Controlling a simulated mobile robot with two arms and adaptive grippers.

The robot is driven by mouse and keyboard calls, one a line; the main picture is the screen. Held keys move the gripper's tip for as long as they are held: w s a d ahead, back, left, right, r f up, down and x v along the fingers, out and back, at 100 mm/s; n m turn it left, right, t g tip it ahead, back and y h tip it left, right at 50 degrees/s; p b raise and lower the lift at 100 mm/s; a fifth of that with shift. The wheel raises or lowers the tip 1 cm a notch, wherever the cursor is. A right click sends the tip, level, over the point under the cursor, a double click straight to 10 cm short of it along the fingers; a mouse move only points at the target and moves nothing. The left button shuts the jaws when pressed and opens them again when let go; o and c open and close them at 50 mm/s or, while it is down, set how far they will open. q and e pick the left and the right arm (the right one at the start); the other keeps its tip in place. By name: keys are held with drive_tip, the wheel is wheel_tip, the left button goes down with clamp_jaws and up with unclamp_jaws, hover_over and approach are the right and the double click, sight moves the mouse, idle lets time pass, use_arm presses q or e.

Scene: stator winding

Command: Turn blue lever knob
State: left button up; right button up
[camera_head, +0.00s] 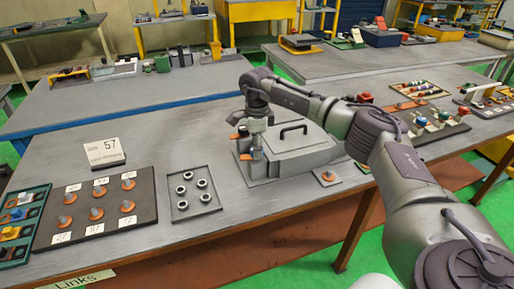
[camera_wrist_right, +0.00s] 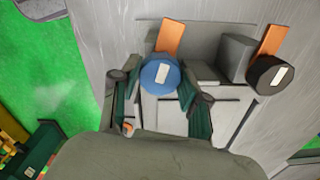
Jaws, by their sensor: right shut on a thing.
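The blue lever knob (camera_wrist_right: 160,76) shows in the wrist view, a round blue knob with a white mark on top and an orange strip beside it. My right gripper (camera_wrist_right: 153,84) has one finger on each side of this knob and is shut on it. In the head view my right gripper (camera_head: 257,138) points down at the left side of a grey machine (camera_head: 305,157) with a black handle; there the gripper hides the blue knob. A black knob (camera_wrist_right: 278,75) with a white mark sits to the right in the wrist view. My left gripper is not in view.
A small grey tray (camera_head: 193,206) with several rings and a dark board (camera_head: 78,230) with labelled pegs lie left of the machine. A sign (camera_head: 104,153) stands behind the board. A rack of coloured knobs (camera_head: 437,127) lies to the right. The table is bare behind the tray.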

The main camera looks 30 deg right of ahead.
drive_tip(key=shift+s+a+f+n, duration=0.1)
drive_tip(key=shift+f+n, duration=0.1)
drive_tip(key=shift+n, duration=0.4)
drive_tip(key=shift+s+f+n, duration=0.1)
drive_tip(key=shift+f+n, duration=0.05)
drive_tip(key=shift+n, duration=0.45)
drive_tip(key=o, duration=1.1)
drive_tip(key=shift+w, duration=0.15)
drive_tip(key=shift+r, duration=0.1)
wheel_tip(320, 180, up, 12)
drive_tip(key=shift+w, duration=0.1)
